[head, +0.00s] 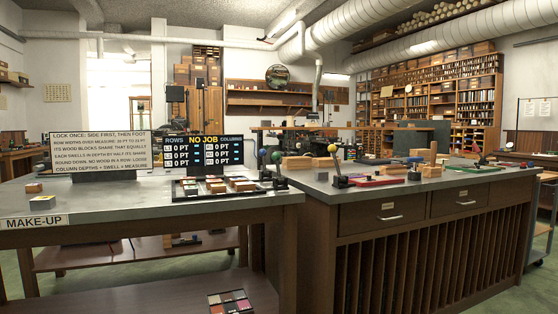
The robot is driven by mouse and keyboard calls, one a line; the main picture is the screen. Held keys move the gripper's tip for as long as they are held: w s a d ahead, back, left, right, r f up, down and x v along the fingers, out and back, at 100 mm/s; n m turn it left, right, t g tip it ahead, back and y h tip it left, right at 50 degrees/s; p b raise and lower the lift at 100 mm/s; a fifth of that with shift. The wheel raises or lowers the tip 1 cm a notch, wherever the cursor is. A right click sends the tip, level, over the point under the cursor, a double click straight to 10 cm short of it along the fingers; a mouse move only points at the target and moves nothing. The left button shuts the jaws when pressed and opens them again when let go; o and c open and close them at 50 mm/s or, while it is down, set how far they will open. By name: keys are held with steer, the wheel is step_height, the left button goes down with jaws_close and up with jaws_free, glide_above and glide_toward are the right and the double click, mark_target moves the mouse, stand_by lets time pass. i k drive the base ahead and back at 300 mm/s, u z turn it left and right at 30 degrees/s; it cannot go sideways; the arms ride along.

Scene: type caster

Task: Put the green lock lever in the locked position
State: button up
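A lever with a green ball knob (276,157) stands at the right end of the left make-up table, near its right edge. Its knob is up, and its shaft looks close to upright with a slight lean. I cannot tell from this distance which position it is in. A lever with a blue ball knob (262,152) stands just left of it. Both are beside a dark tray (180,192) holding small wooden and coloured blocks. My gripper is not in view.
A lever with a yellow knob (332,149) stands on the right cabinet's grey top (400,184), near wooden blocks (297,163). A sign board (100,152) and a dark display (202,150) stand behind the tray. The left tabletop (120,201) is mostly clear in front.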

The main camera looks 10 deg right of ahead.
mark_target(276, 156)
steer(key=z, duration=0.85)
steer(key=i, duration=1.1)
steer(key=u, duration=0.15)
